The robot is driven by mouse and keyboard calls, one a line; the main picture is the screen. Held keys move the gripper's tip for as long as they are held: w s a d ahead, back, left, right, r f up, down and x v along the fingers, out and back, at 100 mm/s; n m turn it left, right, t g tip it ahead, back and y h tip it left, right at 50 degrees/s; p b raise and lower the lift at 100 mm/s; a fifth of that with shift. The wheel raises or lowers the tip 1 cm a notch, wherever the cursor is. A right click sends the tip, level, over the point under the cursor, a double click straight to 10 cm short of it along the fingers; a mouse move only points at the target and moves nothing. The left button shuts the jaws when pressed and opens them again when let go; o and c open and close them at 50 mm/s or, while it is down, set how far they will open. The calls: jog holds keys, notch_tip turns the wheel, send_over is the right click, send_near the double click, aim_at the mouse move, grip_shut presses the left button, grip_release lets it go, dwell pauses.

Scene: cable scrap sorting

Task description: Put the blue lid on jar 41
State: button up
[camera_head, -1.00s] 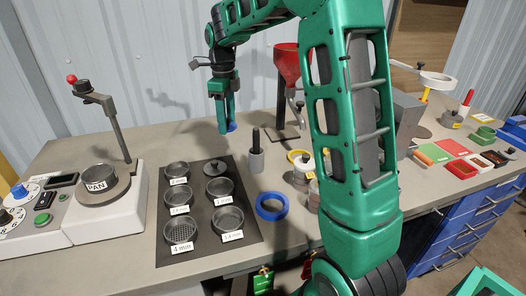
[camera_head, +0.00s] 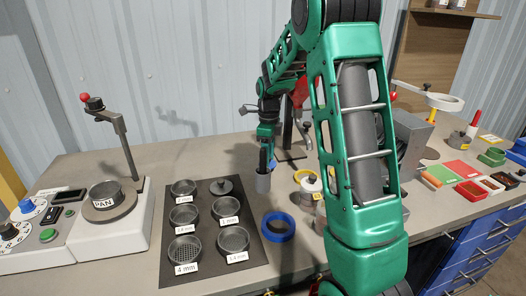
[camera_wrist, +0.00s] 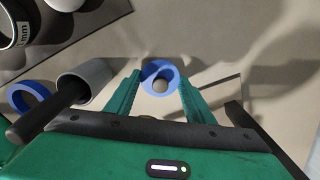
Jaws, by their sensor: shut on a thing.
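In the head view only a small blue bit of the lid (camera_head: 272,164) shows at the fingertips. I cannot read the number 41 on any jar.
A larger blue ring (camera_head: 266,229) lies on the table in front. A dark mat (camera_head: 204,227) with several sieves is left of it, then the scale with the pan (camera_head: 105,195). Small jars (camera_head: 458,4) stand on a wall shelf. Coloured trays (camera_head: 472,191) lie at right.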

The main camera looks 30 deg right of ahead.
jog(key=shift+f, duration=0.6)
jog(key=shift+f, duration=0.2)
jog(key=o, duration=1)
notch_tip(320, 180, up, 8)
jog(key=shift+d+f, duration=0.1)
jog(key=shift+f, duration=0.1)
